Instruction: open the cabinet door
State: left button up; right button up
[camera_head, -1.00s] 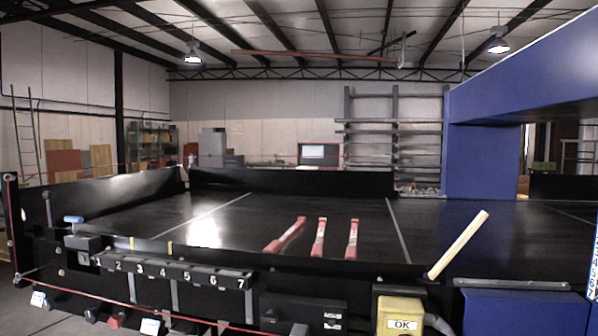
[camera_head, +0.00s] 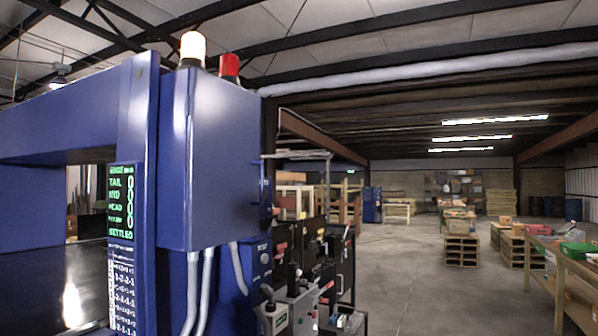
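A blue cabinet (camera_head: 222,150) hangs on the blue post of the detector arch, left of centre in the head view. Its near faces look closed, and I cannot make out a handle or a door seam for certain. A cream lamp (camera_head: 193,48) and a red lamp (camera_head: 229,67) stand on its top. Grey conduits run down from its underside. Neither of my grippers is in view.
A green-lit display (camera_head: 121,203) is on the post left of the cabinet. A grey control box (camera_head: 296,312) with other equipment stands below right. A table (camera_head: 566,262) with boxes is at the far right. Open concrete floor (camera_head: 405,285) lies between.

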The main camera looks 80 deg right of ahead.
aim_at(222, 207)
jog(key=z, duration=2)
